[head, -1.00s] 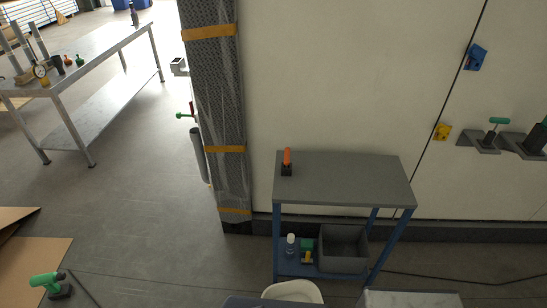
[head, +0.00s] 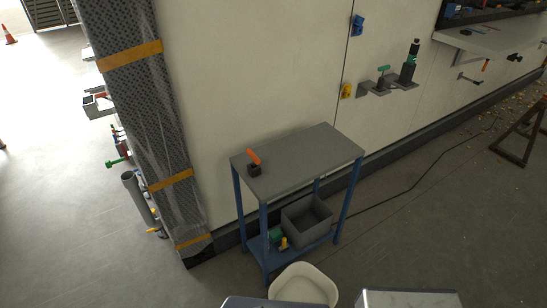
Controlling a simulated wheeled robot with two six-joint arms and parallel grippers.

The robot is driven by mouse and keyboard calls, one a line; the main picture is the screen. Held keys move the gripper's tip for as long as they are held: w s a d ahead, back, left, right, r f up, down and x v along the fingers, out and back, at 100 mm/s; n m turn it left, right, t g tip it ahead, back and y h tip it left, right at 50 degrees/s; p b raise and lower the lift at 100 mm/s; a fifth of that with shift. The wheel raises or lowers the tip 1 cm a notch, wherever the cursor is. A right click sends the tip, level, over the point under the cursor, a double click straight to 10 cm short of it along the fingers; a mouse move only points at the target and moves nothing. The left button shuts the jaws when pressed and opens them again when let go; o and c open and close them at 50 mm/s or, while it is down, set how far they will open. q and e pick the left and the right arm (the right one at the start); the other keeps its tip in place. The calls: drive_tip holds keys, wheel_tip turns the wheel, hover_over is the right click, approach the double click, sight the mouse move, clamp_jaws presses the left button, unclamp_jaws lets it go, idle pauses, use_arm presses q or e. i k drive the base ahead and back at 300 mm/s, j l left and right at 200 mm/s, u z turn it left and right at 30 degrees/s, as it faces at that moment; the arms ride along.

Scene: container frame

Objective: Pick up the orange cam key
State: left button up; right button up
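The orange cam key (head: 254,157) stands upright with a slight tilt in a small dark block (head: 255,169). The block sits near the left end of the grey top of a small blue-legged table (head: 310,159). Neither of my grippers shows in the head view, so nothing is seen holding the key.
The table's lower shelf holds a grey bin (head: 307,222) and small green and yellow items. A white bucket-like thing (head: 303,285) is in front. A wrapped column (head: 150,120) stands at left. A green-handled tool (head: 383,75) is on a wall bracket. Most of the tabletop is clear.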

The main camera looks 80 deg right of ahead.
sight(255, 159)
drive_tip(key=i+l+z, duration=0.1)
drive_tip(key=z, duration=0.3)
drive_tip(key=i+z, duration=0.25)
drive_tip(key=z, duration=0.15)
drive_tip(key=i+z, duration=0.2)
drive_tip(key=z, duration=0.2)
drive_tip(key=i+j+z, duration=0.1)
drive_tip(key=z, duration=0.3)
drive_tip(key=i+j+z, duration=0.15)
drive_tip(key=z, duration=0.25)
drive_tip(key=i+l+z, duration=0.1)
drive_tip(key=i+z, duration=0.4)
drive_tip(key=z, duration=0.2)
drive_tip(key=i+z, duration=0.3)
drive_tip(key=z, duration=1.1)
drive_tip(key=k, duration=0.05)
